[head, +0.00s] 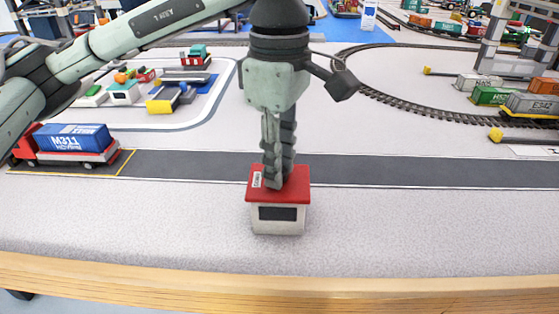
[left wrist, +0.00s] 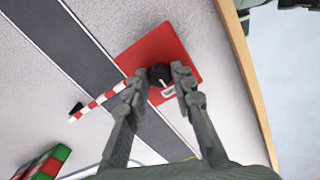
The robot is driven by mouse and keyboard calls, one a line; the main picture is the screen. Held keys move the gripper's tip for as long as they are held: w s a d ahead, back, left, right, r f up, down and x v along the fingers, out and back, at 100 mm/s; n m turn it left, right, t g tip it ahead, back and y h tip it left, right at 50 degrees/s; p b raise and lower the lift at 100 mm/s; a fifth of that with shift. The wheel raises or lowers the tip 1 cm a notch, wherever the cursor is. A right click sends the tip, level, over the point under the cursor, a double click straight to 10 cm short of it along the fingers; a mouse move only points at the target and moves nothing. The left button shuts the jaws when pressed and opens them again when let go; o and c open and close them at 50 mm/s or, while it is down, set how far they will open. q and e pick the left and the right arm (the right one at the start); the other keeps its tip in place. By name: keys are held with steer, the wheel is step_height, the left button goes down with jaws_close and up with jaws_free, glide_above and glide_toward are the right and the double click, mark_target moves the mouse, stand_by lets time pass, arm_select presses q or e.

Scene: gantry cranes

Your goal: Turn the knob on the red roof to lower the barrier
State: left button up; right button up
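The small white hut with the red roof (head: 298,187) stands at the front of the table, beside the road. In the left wrist view the red roof (left wrist: 178,50) carries a round black knob (left wrist: 160,75) and a small white label. My left gripper (head: 275,182) points straight down onto the roof. The head view shows no barrier behind my gripper. My right gripper is out of view.
A dark road (head: 400,171) runs behind the hut. A red truck with a blue container (head: 72,138) stands on it at the left. Curved rail track (head: 400,101) and container wagons lie at the right. The table's wooden edge (head: 150,283) is in front.

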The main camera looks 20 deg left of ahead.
arm_select(q)
steer(key=o, duration=0.3)
step_height(320, 180, up, 12)
stand_by(0.6)
stand_by(0.3)
